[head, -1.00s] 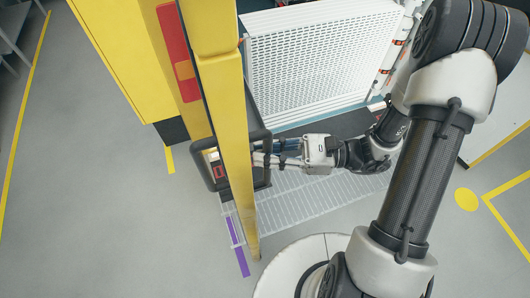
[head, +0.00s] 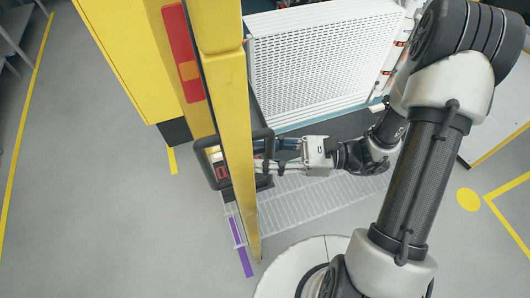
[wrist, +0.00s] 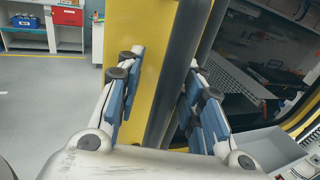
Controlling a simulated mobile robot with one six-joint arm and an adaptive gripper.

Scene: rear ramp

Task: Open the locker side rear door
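A yellow rear door (head: 237,110) stands open at an angle in the head view, seen nearly edge-on from above. I cannot tell whether it is the locker side one. It fills the middle of the wrist view (wrist: 150,60), with a dark edge along its right side. My gripper (head: 265,157) is at the door, beside a dark frame (head: 214,178). In the wrist view my gripper (wrist: 165,95) has its blue-padded fingers spread, one on each side of the door's edge. I cannot tell whether the pads touch it. The door partly hides the fingertips in the head view.
A white perforated panel (head: 325,58) stands behind my arm. A metal grate step (head: 310,198) lies below the gripper. A yellow body panel with a red light (head: 184,55) is left of the door. Grey floor (head: 90,200) is open on the left.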

